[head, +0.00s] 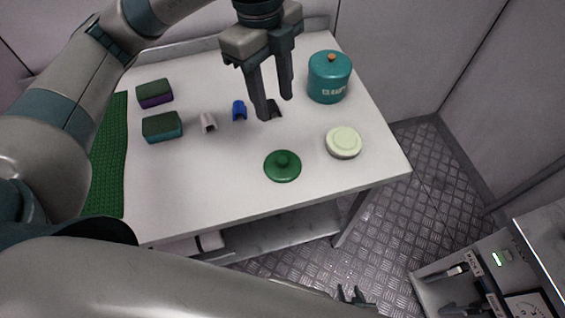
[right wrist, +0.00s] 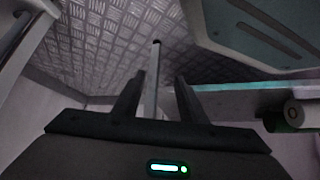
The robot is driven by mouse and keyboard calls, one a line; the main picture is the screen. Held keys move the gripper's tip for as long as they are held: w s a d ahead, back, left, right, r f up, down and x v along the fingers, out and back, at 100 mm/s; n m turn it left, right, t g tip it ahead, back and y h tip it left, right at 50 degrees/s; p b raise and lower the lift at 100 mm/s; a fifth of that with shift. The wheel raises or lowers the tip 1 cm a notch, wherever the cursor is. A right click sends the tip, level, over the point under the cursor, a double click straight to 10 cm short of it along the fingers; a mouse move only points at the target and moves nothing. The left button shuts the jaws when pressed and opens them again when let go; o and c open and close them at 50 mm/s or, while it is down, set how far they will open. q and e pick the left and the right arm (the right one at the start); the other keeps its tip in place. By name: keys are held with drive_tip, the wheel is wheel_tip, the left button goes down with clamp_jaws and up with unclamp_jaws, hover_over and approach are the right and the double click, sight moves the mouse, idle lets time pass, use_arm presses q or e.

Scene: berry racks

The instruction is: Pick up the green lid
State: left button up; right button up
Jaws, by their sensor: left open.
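The green lid (head: 282,167) is a dark green disc with a round knob on top. It lies flat on the white table (head: 230,185) near its front edge, in the head view. My left gripper (head: 277,109) is open and empty, pointing down above the table, behind the lid and apart from it. My right gripper (head: 352,294) shows small at the bottom of the head view, in front of and below the table. In the right wrist view its two fingers (right wrist: 158,90) stand apart with nothing visibly held.
A teal canister (head: 329,78) stands at the back right. A pale green round container (head: 343,143) sits right of the lid. Two sponges (head: 162,127) (head: 154,93), a blue clip (head: 239,111) and a pinkish clip (head: 208,122) lie left. A green mat (head: 108,160) covers the left edge.

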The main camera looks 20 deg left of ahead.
use_arm(q)
drive_tip(key=shift+f, duration=0.1)
drive_tip(key=p, duration=0.2)
hover_over(280, 157)
wheel_tip(280, 157, down, 11)
drive_tip(key=shift+f, duration=0.45)
use_arm(e)
drive_tip(key=s+d+f+g, duration=0.1)
drive_tip(key=s+d+f, duration=0.1)
drive_tip(key=s, duration=0.3)
drive_tip(key=shift+s+d+f+g+h, duration=0.25)
drive_tip(key=shift+s+f+g+h, duration=0.05)
drive_tip(key=shift+s+g, duration=0.1)
drive_tip(key=shift+w+r, duration=0.15)
drive_tip(key=shift+w, duration=0.15)
